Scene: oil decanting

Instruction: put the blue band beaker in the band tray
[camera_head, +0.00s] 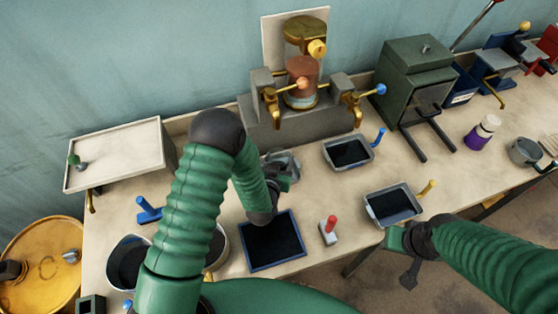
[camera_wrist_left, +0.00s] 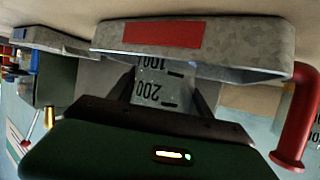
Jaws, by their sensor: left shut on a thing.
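My left gripper (camera_head: 278,182) is shut on a clear beaker, which shows in the left wrist view (camera_wrist_left: 152,88) with upside-down 100 and 200 marks. No coloured band on it is visible. In that view a metal tray with a red label (camera_wrist_left: 190,50) and red handle lies just beyond the beaker. In the head view this tray (camera_head: 290,160) is partly hidden behind the gripper. A tray with a blue handle (camera_head: 348,152) stands to its right, and a tray with a yellow handle (camera_head: 393,205) stands nearer. My right gripper (camera_head: 408,266) hangs at the table's front edge; its jaws are unclear.
A blue-rimmed dark tray (camera_head: 272,241) lies below the left gripper, beside a red-handled block (camera_head: 329,231). A large dark-filled vessel (camera_head: 125,264) stands at left. The tapped metal stand (camera_head: 300,122) and green box (camera_head: 412,70) line the back.

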